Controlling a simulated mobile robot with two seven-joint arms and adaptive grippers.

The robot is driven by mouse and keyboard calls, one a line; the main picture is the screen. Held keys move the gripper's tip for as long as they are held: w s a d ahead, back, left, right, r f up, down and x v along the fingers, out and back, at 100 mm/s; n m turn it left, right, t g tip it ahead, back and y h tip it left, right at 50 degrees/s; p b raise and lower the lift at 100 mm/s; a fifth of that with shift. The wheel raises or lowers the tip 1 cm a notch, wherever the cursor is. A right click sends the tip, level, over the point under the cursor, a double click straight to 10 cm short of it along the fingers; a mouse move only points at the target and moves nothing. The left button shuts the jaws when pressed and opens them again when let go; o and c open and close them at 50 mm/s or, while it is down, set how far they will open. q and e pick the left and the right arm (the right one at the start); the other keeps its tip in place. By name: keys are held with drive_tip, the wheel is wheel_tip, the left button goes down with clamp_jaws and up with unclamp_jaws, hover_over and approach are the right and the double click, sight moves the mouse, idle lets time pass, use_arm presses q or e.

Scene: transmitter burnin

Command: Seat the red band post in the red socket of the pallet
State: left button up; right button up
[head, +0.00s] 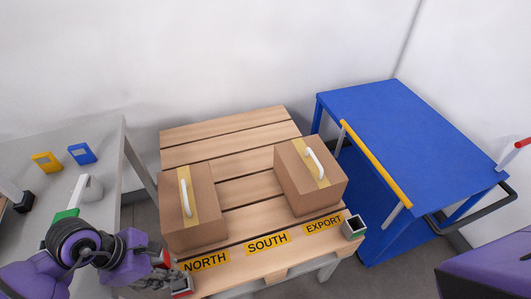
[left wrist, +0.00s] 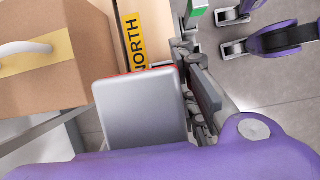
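The red band post (left wrist: 140,105) fills the middle of the left wrist view as a pale grey block with a thin red edge along its far side. My left gripper (head: 158,283) is at the pallet's front left corner, beside the NORTH label, and appears shut on the post; one dark finger lies along the post's side, the other is hidden. The red socket (head: 181,285) shows right beside the gripper at that corner of the pallet (head: 230,138). I cannot tell whether the post touches it. My right gripper is outside the head view.
Two cardboard boxes, left (head: 205,225) and right (head: 295,192), with white handles stand on the pallet. A blue cart (head: 400,125) stands right. A grey table (head: 100,140) at left holds several small items.

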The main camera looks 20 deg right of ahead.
use_arm(q)
drive_tip(key=o, duration=0.4)
drive_tip(key=shift+r, duration=0.2)
drive_tip(key=v, duration=1.1)
drive_tip(key=shift+a+r, duration=0.15)
drive_tip(key=shift+r, duration=0.25)
